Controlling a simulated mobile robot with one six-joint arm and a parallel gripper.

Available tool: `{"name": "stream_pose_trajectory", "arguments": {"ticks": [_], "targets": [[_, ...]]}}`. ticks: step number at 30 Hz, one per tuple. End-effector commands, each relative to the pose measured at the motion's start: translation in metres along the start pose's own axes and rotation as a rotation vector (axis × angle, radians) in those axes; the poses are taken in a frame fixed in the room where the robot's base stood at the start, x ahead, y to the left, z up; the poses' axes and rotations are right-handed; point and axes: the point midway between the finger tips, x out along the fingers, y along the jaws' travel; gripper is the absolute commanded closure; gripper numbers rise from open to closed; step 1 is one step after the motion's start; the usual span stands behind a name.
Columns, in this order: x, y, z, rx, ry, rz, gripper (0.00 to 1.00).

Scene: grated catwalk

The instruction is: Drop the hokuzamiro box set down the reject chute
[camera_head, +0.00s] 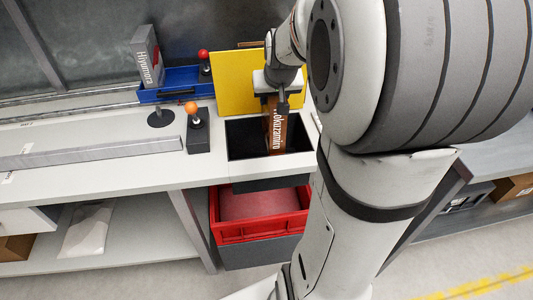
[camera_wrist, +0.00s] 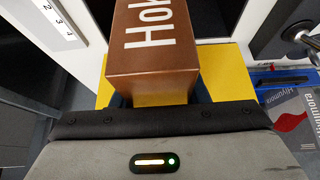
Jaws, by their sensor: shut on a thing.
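The hokuzamiro box set (camera_head: 277,132) is a brown box with white lettering, hanging upright with its lower part in or over the dark rectangular opening of the reject chute (camera_head: 242,142) in the white counter. My gripper (camera_head: 282,98) is above the opening, shut on the top end of the box. In the wrist view the box (camera_wrist: 155,45) stretches away between the fingers of my gripper (camera_wrist: 155,98), its "Hok" lettering showing. Whether the box touches the chute's edge cannot be told.
A yellow panel (camera_head: 222,85) stands behind the opening. A blue tray (camera_head: 175,84) with a grey Hiyumora box (camera_head: 147,56) is at left. Orange-knobbed (camera_head: 193,108) and red-knobbed (camera_head: 204,55) levers stand nearby. A red crate (camera_head: 258,230) sits beneath the counter.

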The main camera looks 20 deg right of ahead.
Motion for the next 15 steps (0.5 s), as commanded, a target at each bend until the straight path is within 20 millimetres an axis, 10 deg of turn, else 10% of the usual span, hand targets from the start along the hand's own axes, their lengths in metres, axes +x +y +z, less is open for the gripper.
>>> {"name": "stream_pose_trajectory", "arguments": {"ticks": [15], "targets": [[0.047, -0.001, 0.026, -0.001, 0.001, -0.001, 1.00]]}}
